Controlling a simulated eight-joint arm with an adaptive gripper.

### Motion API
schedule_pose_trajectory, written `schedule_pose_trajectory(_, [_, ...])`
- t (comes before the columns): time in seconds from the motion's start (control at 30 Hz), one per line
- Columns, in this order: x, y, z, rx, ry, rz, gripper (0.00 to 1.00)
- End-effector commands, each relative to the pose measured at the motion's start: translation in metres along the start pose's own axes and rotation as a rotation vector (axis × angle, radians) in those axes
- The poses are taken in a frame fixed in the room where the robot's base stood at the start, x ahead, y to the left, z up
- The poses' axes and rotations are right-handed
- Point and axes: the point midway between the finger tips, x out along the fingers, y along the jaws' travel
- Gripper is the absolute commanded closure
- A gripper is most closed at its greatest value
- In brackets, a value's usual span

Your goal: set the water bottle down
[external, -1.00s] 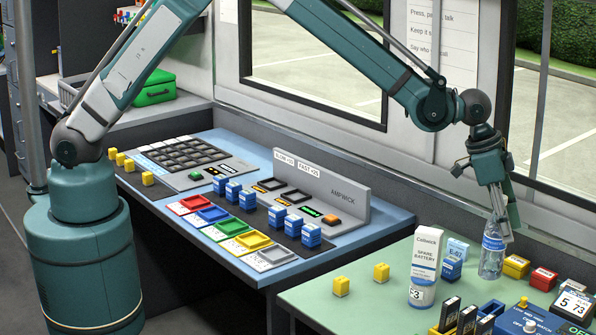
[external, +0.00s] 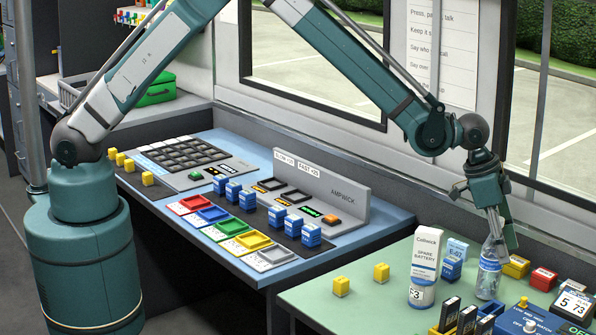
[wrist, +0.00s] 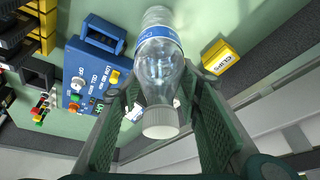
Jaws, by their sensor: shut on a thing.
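The clear water bottle (external: 489,279) with a blue label is upright over the green table at the right. Its base is at or just above the tabletop; I cannot tell which. My gripper (external: 497,238) comes down from above and is shut on the bottle's upper part. In the wrist view the bottle (wrist: 158,70) stands between the two fingers of my gripper (wrist: 160,100), with its white cap towards the camera.
The white spare battery box (external: 424,270) and a small blue block (external: 451,270) stand just left of the bottle. Yellow (external: 516,266) and red (external: 543,279) boxes are to its right. A blue device with knobs (external: 530,322) lies in front. The green table's left part is mostly clear.

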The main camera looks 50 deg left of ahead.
Motion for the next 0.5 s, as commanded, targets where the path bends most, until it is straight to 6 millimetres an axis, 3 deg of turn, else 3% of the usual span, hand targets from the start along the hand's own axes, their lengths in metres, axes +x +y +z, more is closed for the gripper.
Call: schedule_pose_trajectory(0.5, [0.0070, 0.0002, 0.0029, 0.000, 0.000, 0.000, 1.00])
